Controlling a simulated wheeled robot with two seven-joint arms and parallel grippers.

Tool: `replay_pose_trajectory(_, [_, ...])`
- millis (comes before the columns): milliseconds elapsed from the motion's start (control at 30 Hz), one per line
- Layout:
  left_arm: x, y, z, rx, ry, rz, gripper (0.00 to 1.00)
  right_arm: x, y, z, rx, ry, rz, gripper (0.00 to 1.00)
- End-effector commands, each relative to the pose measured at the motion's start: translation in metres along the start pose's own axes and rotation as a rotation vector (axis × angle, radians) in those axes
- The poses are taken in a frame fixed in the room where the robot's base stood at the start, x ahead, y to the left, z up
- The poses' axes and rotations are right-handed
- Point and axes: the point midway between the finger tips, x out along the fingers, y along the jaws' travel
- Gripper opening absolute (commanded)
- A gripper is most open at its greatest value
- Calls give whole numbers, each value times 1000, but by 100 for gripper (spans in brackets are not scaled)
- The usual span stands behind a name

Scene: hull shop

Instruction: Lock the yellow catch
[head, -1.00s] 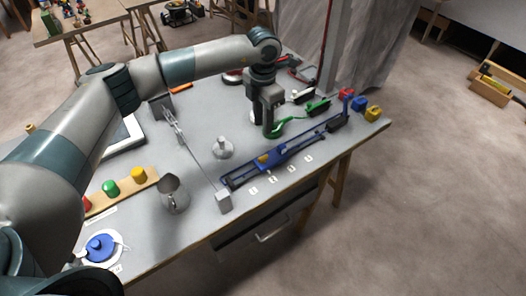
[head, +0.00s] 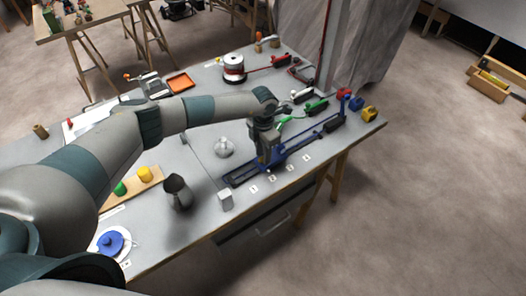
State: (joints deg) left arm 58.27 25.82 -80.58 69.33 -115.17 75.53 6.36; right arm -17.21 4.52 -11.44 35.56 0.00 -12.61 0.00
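A long blue rail fixture (head: 310,139) lies along the table's right front edge, with a blue upright near its far end. My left gripper (head: 266,160) points down over the near half of this fixture. The small yellow part seen on the fixture earlier is hidden behind the gripper now. The fingers look close to the fixture; I cannot tell whether they touch it or how far apart they are. A yellow block (head: 370,115) sits at the table's right corner beside a blue block (head: 356,103) and a red block (head: 344,94).
White labels line the front edge.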

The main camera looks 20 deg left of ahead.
Motion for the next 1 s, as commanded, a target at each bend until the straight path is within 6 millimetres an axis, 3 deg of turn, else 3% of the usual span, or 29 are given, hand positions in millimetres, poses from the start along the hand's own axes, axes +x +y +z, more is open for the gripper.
replay_pose_trajectory(300, [2, 0, 0, 0, 1, 0, 28, 0, 0, 0, 0, 0, 0, 42])
replay_pose_trajectory(333, [2, 0, 0, 0, 1, 0, 26, 0, 0, 0, 0, 0, 0, 42])
replay_pose_trajectory(433, [2, 0, 0, 0, 1, 0, 2, 0, 0, 0, -1, 0, 0, 42])
replay_pose_trajectory(467, [2, 0, 0, 0, 1, 0, 0, 0, 0, 0, -1, 0, 0, 42])
replay_pose_trajectory(767, [3, 0, 0, 9, 0, 0, 0, 2, 1, 1, -1, -1, 1, 42])
replay_pose_trajectory(1000, [6, 0, 0, 74, 1, 0, 0, 17, 1, 2, -1, -1, 2, 42])
